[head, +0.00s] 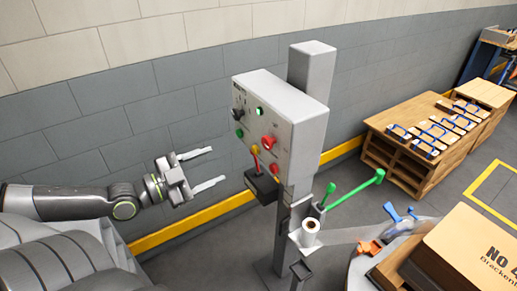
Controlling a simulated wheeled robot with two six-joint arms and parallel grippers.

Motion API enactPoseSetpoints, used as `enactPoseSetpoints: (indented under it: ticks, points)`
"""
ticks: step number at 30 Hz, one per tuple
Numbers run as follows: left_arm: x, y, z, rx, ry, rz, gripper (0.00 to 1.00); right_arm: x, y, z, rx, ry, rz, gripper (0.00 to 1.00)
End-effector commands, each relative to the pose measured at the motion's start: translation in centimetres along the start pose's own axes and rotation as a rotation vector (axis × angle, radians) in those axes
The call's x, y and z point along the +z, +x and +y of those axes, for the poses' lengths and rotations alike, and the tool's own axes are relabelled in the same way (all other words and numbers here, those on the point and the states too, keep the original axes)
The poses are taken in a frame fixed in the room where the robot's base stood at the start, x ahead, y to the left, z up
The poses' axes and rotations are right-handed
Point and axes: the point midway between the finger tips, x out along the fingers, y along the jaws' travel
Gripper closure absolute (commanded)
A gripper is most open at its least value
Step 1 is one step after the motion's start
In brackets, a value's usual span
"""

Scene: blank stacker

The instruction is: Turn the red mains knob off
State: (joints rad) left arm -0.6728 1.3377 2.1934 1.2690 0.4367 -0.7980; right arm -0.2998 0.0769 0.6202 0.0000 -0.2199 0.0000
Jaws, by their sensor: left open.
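A grey control box (292,115) is mounted on a grey post (312,68) in the middle of the head view. On its front face is a large red knob (268,142), with a smaller red control (275,168) below it. I cannot read which way the red knob is turned. A black knob (238,115) and green buttons (259,111) are on the same face. My left gripper (218,164) is open and empty, to the left of the box, with its fingers pointing toward it and clear of it. My right gripper is not in view.
A small black box (262,187) with a red-and-yellow lever (255,156) juts out below the panel. Green levers (350,194) stick out to the right of the post. A cardboard box (470,250) is at the lower right. A grey wall (130,100) stands behind.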

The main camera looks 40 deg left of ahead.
Motion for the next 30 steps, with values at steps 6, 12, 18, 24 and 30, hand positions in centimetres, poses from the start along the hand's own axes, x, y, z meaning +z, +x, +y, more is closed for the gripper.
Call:
enactPoseSetpoints:
  ticks: [6,12,18,24,30]
  points:
    - [0.0,2.5,0.0,-0.005,-0.001,0.004,0.43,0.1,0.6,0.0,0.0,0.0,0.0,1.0]
    - [-0.1,4.6,-0.2,-0.009,-0.002,0.002,0.43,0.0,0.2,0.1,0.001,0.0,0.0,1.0]
    - [-0.1,6.7,-0.3,-0.007,-0.004,0.002,0.43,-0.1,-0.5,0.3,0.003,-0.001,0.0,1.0]
    - [-0.2,8.9,-0.2,-0.004,-0.005,0.003,0.43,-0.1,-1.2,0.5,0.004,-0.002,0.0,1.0]
    - [-0.2,11.3,-0.2,-0.004,-0.004,0.003,0.43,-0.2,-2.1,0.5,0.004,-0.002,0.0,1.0]
